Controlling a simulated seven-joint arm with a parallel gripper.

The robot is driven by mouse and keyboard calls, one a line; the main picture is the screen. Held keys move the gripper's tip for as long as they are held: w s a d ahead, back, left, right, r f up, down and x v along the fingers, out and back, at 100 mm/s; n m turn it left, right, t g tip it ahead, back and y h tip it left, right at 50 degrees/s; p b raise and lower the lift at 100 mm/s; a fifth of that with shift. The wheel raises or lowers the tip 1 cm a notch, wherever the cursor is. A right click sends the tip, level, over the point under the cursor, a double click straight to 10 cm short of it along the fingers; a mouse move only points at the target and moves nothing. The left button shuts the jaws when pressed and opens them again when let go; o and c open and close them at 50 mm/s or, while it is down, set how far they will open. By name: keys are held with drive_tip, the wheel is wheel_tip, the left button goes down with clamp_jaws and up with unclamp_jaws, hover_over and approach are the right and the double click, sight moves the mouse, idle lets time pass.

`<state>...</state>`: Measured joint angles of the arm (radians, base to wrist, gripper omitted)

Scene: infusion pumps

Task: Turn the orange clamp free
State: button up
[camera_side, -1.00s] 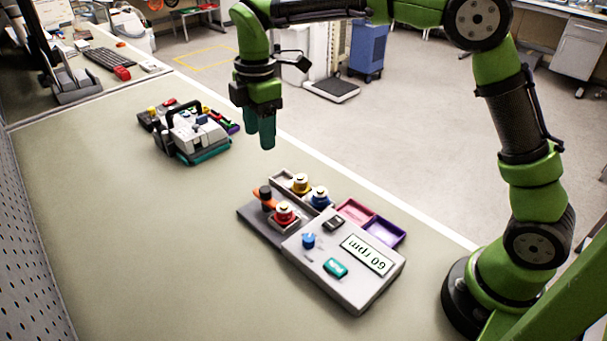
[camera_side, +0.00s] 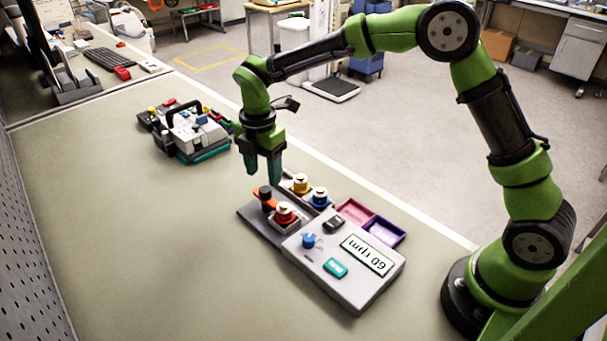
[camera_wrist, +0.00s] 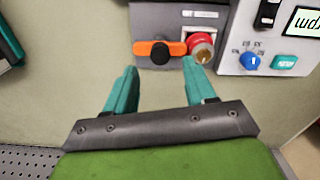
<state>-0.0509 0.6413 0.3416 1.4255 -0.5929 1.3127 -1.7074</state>
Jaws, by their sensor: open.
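The orange clamp (camera_wrist: 174,48) is a flat bar with a black knob (camera_wrist: 160,53) on it, on the dark left part of the pump (camera_side: 352,285). In the side view the clamp (camera_side: 258,196) lies beside a red-and-white capped piece (camera_side: 285,213). My gripper (camera_side: 262,168) is open and empty, pointing down above and a little behind the clamp. In the wrist view my gripper's teal fingers (camera_wrist: 160,72) are spread, with the knob showing between and beyond their tips. The right fingertip appears close to the red piece; whether they touch cannot be told.
Yellow (camera_side: 301,183) and blue (camera_side: 319,197) capped pieces stand in a tray behind the clamp. Pink (camera_side: 355,211) and purple (camera_side: 385,232) bins sit beside the pump. A second device (camera_side: 192,135) stands further back. The bench left of the pump is clear.

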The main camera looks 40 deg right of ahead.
sight(265, 189)
drive_tip(key=shift+f, duration=2.3)
clamp_jaws()
